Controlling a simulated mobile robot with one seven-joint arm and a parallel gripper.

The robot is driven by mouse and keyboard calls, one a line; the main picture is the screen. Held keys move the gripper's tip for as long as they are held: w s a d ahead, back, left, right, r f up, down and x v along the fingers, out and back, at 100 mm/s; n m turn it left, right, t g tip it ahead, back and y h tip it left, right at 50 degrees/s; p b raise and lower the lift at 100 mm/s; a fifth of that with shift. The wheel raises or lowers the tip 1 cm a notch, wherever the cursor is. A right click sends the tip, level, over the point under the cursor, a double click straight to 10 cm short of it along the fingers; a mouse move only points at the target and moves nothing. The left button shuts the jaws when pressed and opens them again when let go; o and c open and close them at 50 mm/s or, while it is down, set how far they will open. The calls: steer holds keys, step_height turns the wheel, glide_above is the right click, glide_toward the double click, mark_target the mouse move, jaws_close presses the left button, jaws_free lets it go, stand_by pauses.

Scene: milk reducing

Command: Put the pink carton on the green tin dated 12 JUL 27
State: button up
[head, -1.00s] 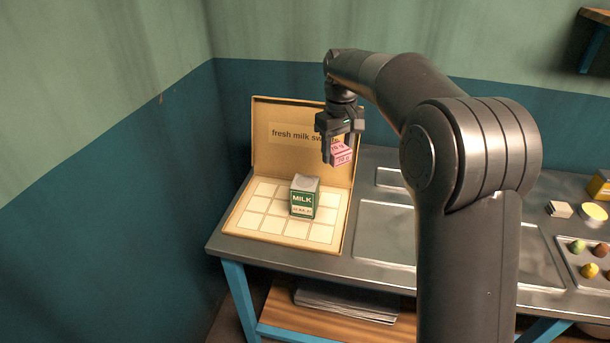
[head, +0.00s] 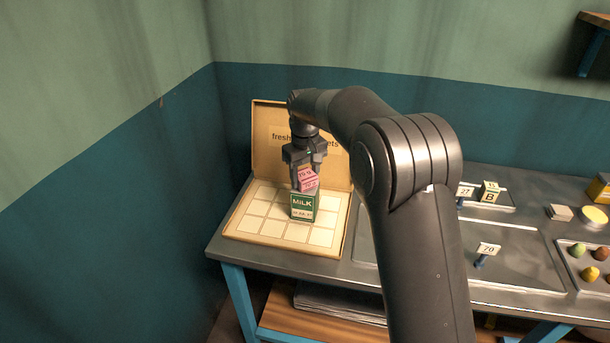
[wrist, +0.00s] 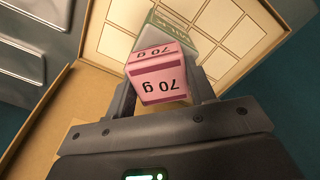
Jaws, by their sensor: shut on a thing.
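The pink carton (head: 307,180), marked 70 g, is held in my gripper (head: 305,178) and also shows in the wrist view (wrist: 160,80). My gripper is shut on it. In the head view it appears just above and partly in front of the top of the green and silver MILK tin (head: 303,207). I cannot tell whether they touch. The tin stands upright on the grid of the open box; its date strip is too small to read surely. In the wrist view the tin (wrist: 190,32) shows behind the carton.
The open box (head: 240,226) has a lid standing up behind the tin, with lettering partly hidden by my arm. Empty grid cells surround the tin.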

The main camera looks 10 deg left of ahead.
mark_target(306, 174)
steer(key=shift+f, duration=0.1)
steer(key=o, duration=1)
steer(key=shift+c, duration=0.2)
step_height(306, 174, up, 12)
steer(key=shift+d+r, duration=0.1)
steer(key=shift+r, duration=0.1)
